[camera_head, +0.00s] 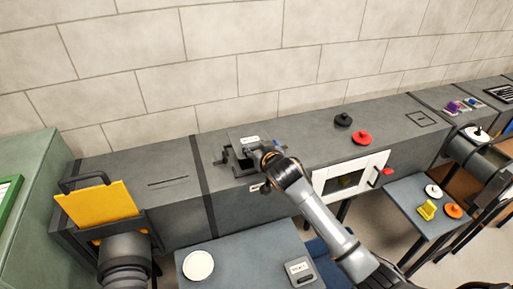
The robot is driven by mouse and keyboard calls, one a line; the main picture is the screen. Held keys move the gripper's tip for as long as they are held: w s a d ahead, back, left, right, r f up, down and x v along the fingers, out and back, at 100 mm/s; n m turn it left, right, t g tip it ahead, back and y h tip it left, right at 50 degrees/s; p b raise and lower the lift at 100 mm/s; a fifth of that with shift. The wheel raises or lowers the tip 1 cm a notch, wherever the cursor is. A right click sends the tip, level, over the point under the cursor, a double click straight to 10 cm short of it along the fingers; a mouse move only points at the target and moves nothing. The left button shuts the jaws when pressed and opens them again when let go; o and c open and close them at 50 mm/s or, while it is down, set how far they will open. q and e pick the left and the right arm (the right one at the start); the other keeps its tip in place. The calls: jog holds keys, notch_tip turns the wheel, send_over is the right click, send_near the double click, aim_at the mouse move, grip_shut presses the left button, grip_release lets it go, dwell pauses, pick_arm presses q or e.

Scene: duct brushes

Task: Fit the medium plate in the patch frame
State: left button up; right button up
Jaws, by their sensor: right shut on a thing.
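My right gripper (264,157) is over the duct top, left of centre, at the end of the arm that comes in from the lower right. It is shut on a grey plate with a white label (251,140), which seems to be the medium plate; the label is too small to read. The plate is at a dark bracket-like frame (228,157), seemingly the patch frame, on the duct top. The gripper and plate hide part of it, and I cannot tell whether the plate touches it or is seated. My left gripper is not in view.
A second grey labelled plate (302,277) and a white disc (198,265) lie on the front table (240,257). A yellow plate (100,204) stands upright at the duct's left end. Black (343,119) and red (361,138) knobbed pieces sit on the duct, right of my gripper.

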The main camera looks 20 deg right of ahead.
jog(key=shift+f, duration=0.1)
jog(key=shift+f+b, duration=1.7)
jog(key=shift+f, duration=0.95)
jog(key=o, duration=1.6)
